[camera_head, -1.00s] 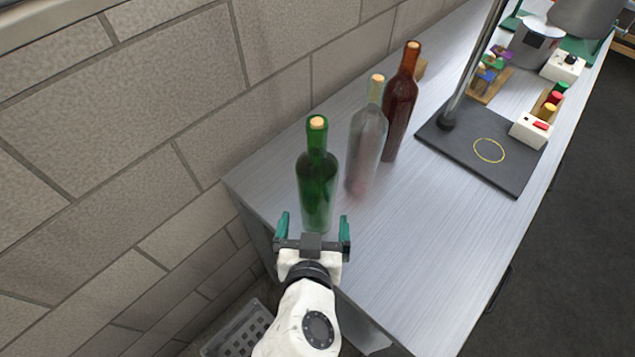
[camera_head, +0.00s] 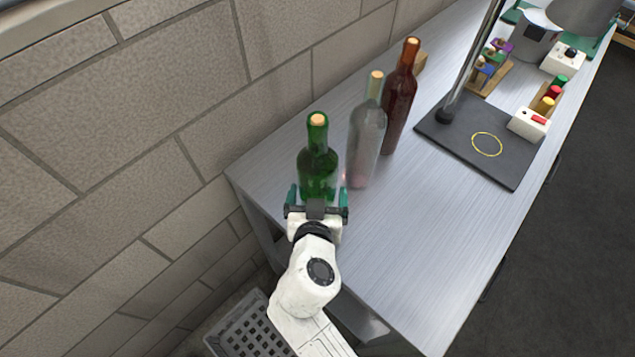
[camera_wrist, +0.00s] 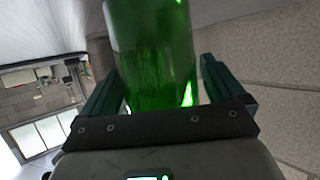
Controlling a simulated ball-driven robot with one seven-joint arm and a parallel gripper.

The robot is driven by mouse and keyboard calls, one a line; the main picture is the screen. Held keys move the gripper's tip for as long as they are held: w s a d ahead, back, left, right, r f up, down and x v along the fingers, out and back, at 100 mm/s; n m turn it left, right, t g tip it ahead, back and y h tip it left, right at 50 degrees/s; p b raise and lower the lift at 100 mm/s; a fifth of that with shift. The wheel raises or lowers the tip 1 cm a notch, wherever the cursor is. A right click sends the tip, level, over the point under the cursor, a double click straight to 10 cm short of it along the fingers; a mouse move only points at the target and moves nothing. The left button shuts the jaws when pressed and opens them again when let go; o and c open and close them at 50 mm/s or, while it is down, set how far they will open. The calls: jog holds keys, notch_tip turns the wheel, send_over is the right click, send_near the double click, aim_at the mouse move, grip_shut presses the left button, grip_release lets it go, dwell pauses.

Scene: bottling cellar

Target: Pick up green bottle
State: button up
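The green bottle (camera_head: 318,158) stands upright with a cork near the left corner of the metal table. My gripper (camera_head: 318,196) is at its lower body, with one green-tipped finger on each side. In the wrist view the green bottle (camera_wrist: 152,55) fills the space between the open fingers (camera_wrist: 155,85). A gap shows between the bottle and the right finger; the left finger looks very close to the bottle, and I cannot tell if it touches.
A clear bottle (camera_head: 366,135) stands close to the right of the green one, with a dark red-brown bottle (camera_head: 400,98) behind it. A black stand base (camera_head: 487,143) is farther right. The table (camera_head: 410,230) is clear in front. A brick wall (camera_head: 130,100) runs along the left.

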grip_shut()
jog(key=shift+r, duration=0.2)
dwell(0.6)
